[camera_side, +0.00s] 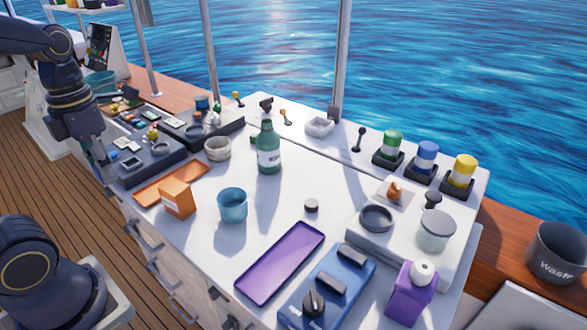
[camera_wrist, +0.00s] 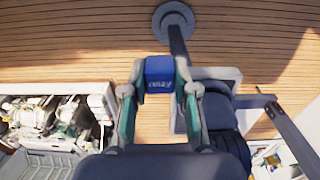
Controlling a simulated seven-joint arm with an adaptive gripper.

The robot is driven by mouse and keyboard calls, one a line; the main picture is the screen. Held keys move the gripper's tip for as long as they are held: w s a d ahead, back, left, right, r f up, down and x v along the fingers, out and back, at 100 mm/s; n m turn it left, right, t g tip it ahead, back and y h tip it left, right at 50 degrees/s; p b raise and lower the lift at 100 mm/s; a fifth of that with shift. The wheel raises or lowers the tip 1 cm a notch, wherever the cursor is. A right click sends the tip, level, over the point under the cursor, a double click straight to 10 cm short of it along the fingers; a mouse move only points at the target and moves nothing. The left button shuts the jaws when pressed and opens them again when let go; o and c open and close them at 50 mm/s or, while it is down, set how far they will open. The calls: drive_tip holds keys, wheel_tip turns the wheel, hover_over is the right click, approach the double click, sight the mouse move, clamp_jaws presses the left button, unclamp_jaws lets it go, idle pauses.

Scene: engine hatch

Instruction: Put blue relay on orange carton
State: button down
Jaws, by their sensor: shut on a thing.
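The blue relay (camera_wrist: 160,74), marked "relay", sits between the two fingertips of my gripper (camera_wrist: 160,85) in the wrist view. My gripper is shut on it and holds it over the wooden deck. In the side view, my gripper (camera_side: 106,170) points down at the left edge of the counter, and I cannot make out the relay there. The orange carton (camera_side: 177,198) stands upright on the counter, to the right of my gripper and at the front edge of an orange tray (camera_side: 160,186).
A teal cup (camera_side: 232,205) stands right of the carton, with a green bottle (camera_side: 268,150) and grey bowl (camera_side: 217,149) behind. Dark panels (camera_side: 150,166) with small parts lie near my gripper. A purple tray (camera_side: 280,262) lies in front. The counter between cup and bottle is clear.

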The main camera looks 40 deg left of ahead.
drive_tip(key=shift+w+d, duration=0.15)
drive_tip(key=shift+w, duration=0.3)
drive_tip(key=w+a+f, duration=0.3)
drive_tip(key=w+f, duration=0.1)
drive_tip(key=w, duration=0.3)
hover_over(174, 186)
drive_tip(key=f, duration=0.5)
drive_tip(key=shift+s, duration=0.3)
drive_tip(key=shift+w+f, duration=0.15)
drive_tip(key=shift+f, duration=0.8)
drive_tip(key=shift+w+f, duration=0.15)
drive_tip(key=shift+f, duration=0.8)
drive_tip(key=shift+f, duration=0.1)
drive_tip(key=c, duration=0.9)
unclamp_jaws()
